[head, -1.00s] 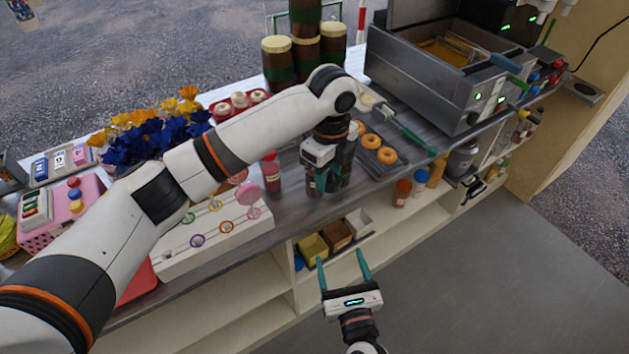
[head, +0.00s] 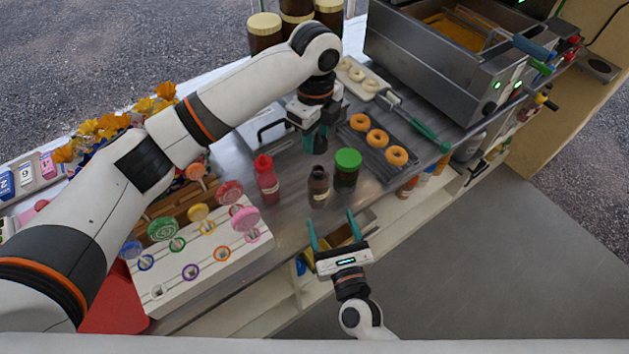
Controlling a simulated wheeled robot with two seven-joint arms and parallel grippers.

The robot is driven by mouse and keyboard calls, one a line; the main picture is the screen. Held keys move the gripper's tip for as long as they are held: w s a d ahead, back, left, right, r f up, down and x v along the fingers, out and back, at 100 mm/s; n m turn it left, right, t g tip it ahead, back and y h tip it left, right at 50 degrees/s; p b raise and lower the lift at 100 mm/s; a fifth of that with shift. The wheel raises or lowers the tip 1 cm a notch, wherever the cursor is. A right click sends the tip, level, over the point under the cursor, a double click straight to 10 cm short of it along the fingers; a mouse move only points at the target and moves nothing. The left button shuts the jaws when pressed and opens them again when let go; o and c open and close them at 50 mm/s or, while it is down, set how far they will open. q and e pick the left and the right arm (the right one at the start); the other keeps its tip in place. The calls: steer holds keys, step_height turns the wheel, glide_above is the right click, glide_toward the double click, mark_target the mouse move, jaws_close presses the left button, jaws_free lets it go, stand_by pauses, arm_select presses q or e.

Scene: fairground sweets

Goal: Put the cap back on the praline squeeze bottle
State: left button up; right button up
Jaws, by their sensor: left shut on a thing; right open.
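A dark brown squeeze bottle (head: 318,188) with a pale label, which looks like the praline one, stands upright on the grey counter near its front edge. My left gripper (head: 315,144) is behind and above it, pointing down, shut on what looks like the cap; the teal fingers hide nearly all of it. The gripper is apart from the bottle. My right gripper (head: 333,230) is open and empty, fingers pointing up the picture, in front of the counter edge and just below the bottle.
A red squeeze bottle (head: 267,180) stands left of the brown one, a green-lidded jar (head: 347,168) to its right. Doughnuts on a dark rack (head: 377,160) lie further right. A white lollipop stand (head: 195,268) is at left. A steel fryer (head: 425,75) stands behind.

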mark_target(321, 192)
arm_select(q)
steer(key=shift+s+d+r, duration=0.2)
steer(key=shift+s+r, duration=0.15)
steer(key=shift+s, duration=0.4)
steer(key=shift+w+a+f, duration=0.1)
steer(key=shift+w+f, duration=0.05)
steer(key=shift+w, duration=0.15)
arm_select(e)
steer(key=x, duration=1.1)
steer(key=shift+w+r, duration=0.1)
steer(key=shift+w, duration=0.05)
steer(key=c, duration=1.5)
arm_select(q)
steer(key=shift+f, duration=2.5)
arm_select(e)
steer(key=shift+o, duration=0.2)
